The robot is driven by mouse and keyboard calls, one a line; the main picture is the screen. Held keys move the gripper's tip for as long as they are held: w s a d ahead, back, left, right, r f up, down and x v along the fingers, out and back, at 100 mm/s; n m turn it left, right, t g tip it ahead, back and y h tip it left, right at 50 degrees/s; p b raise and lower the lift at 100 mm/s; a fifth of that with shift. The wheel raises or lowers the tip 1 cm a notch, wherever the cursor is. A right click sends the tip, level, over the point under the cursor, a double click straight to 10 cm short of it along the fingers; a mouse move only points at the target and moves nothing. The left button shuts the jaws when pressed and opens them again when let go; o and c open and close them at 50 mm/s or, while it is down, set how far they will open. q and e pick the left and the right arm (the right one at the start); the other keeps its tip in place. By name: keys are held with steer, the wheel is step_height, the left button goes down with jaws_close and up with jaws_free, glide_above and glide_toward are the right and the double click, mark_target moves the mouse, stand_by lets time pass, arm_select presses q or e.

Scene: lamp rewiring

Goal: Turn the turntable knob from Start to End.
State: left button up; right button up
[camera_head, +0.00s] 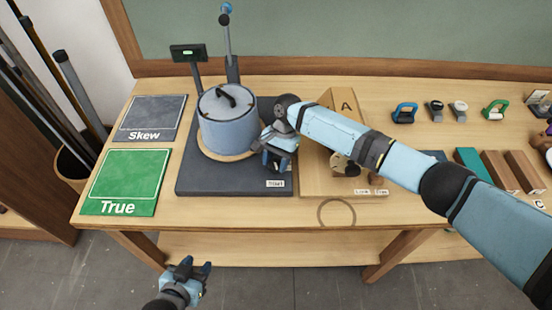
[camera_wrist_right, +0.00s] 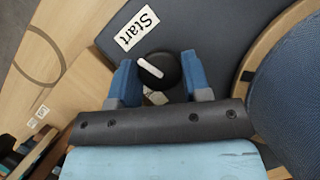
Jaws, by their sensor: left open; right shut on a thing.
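The turntable is a dark base (camera_head: 200,180) with a round wooden disc, and a blue-grey lidded pot (camera_head: 229,128) stands on it. The knob (camera_wrist_right: 160,71) is black with a white pointer line; in the right wrist view it sits between the fingers of my right gripper (camera_wrist_right: 161,78), which is shut on it. The pointer's upper end is toward the Start label (camera_wrist_right: 137,28). In the head view my right gripper (camera_head: 273,158) hides the knob beside the pot. My left gripper (camera_head: 190,270) is open and empty, low in front of the table. No End label is readable.
A Skew mat (camera_head: 155,112) and a green True mat (camera_head: 125,180) lie at the left. A wooden board (camera_head: 312,180) marked A lies right of the turntable, under my right arm. A small display (camera_head: 187,53) stands behind the pot. Several clamps and blocks lie at the right.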

steer(key=shift+a+n+h, duration=0.15)
steer(key=shift+n+h, duration=0.15)
steer(key=shift+n, duration=0.7)
steer(key=n+h+p, duration=0.1)
steer(key=n, duration=0.2)
steer(key=shift+n+g, duration=0.3)
steer(key=n+h, duration=0.1)
steer(key=n, duration=0.1)
steer(key=n+h+p, duration=0.1)
steer(key=n, duration=0.2)
steer(key=shift+a+h, duration=0.1)
steer(key=shift+h, duration=0.2)
steer(key=n, duration=0.2)
steer(key=n+t+h+p, duration=0.1)
steer(key=n, duration=0.2)
steer(key=shift+r+t, duration=0.1)
steer(key=shift+t, duration=0.2)
steer(key=n+t+h+p, duration=0.1)
steer(key=n, duration=0.2)
steer(key=shift+s+n+p, duration=0.1)
steer(key=shift+n+p, duration=0.3)
steer(key=shift+n+t, duration=0.4)
steer(key=shift+n, duration=0.4)
steer(key=o, duration=0.9)
